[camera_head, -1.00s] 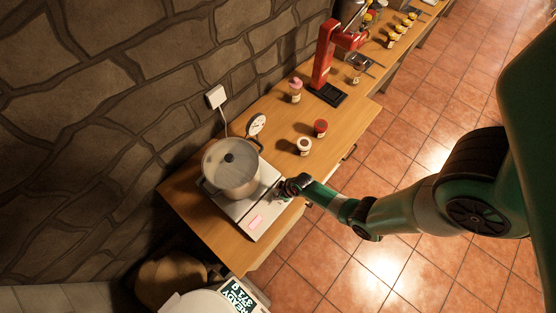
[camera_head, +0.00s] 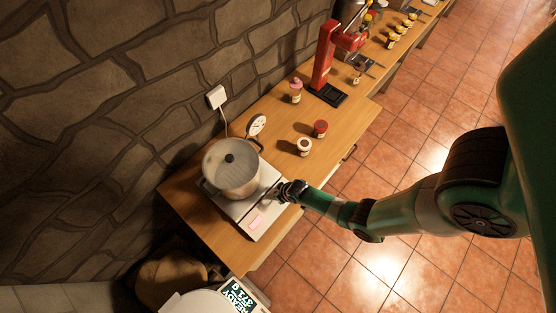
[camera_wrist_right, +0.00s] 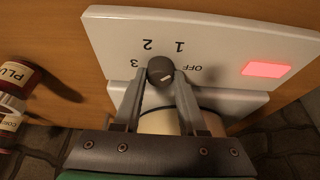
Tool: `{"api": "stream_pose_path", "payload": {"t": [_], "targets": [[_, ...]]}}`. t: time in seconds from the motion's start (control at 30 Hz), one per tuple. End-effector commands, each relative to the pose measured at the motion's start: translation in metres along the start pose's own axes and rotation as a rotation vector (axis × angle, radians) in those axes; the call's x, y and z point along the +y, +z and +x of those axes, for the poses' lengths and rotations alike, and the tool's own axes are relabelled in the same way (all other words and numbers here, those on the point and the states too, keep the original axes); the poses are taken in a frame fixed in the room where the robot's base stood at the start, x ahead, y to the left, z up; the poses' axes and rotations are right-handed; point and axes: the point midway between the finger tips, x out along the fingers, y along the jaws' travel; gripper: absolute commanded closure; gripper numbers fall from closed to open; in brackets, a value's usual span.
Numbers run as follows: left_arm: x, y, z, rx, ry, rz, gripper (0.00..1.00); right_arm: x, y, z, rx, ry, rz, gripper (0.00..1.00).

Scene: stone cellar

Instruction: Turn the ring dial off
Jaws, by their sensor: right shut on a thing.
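The hob (camera_head: 256,222) is a white plate on the wooden counter, with a pot (camera_head: 240,185) standing on it. Its ring dial (camera_wrist_right: 160,70) is a small dark round knob with a pale mark, among the labels OFF, 1, 2 and 3, which read upside down in the right wrist view. I cannot tell exactly which label the mark points to. My right gripper (camera_head: 275,196) is at the hob's front side. In the right wrist view its fingers (camera_wrist_right: 160,80) are shut on the dial from both sides. My left gripper is not in view.
A pinkish-red lit panel (camera_wrist_right: 267,68) is on the hob beside OFF. Jars (camera_head: 304,146) and a round gauge (camera_head: 256,125) stand on the counter near the pot. A red machine (camera_head: 323,55) stands farther back. The stone wall borders one side.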

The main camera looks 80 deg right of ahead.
Motion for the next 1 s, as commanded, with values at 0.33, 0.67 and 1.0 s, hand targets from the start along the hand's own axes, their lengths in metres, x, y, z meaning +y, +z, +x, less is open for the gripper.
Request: {"api": "stream_pose_path", "payload": {"t": [0.33,0.67,1.0], "targets": [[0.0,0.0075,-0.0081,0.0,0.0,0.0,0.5,-0.0028,-0.0005,0.0019,0.001,0.124,0.296,1.0],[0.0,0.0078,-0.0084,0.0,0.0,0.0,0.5,-0.0032,-0.0015,-0.0003,-0.001,0.23,0.551,1.0],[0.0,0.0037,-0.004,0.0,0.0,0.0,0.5,-0.0035,-0.0014,-0.0001,-0.002,0.288,0.696,1.0]]}}
